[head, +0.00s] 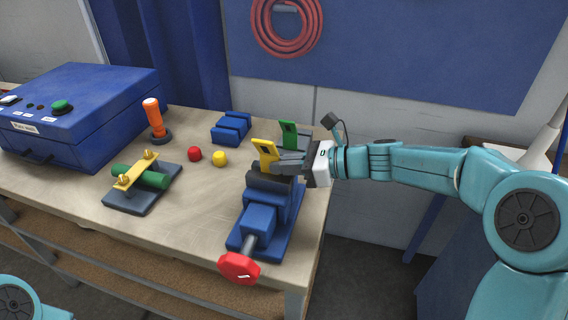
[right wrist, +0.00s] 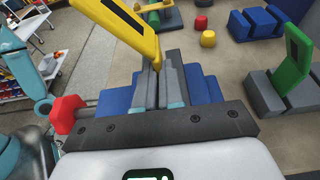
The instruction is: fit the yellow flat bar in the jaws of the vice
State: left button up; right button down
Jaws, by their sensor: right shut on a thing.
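The yellow flat bar (head: 266,152), with a dark slot near its top, stands upright over the blue vice (head: 262,216) in the head view. My right gripper (head: 284,164) is shut on it from the right. In the right wrist view, the yellow bar (right wrist: 131,27) runs up from between the fingers (right wrist: 157,84). The dark vice jaws (head: 269,182) lie just below the bar and fingers. I cannot tell whether the bar's lower end is between the jaws. The vice has a red handle (head: 239,268) at its front. My left gripper is out of view.
A green slotted piece (head: 288,134) stands in a holder behind the vice. The bench front (head: 190,225) is clear.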

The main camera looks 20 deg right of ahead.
jog(key=shift+f, duration=0.1)
jog(key=c, duration=1.2)
grip_release()
jog(key=b+v, duration=0.1)
jog(key=v, duration=1.5)
jog(key=shift+s+d, duration=0.1)
jog(key=shift+d, duration=0.1)
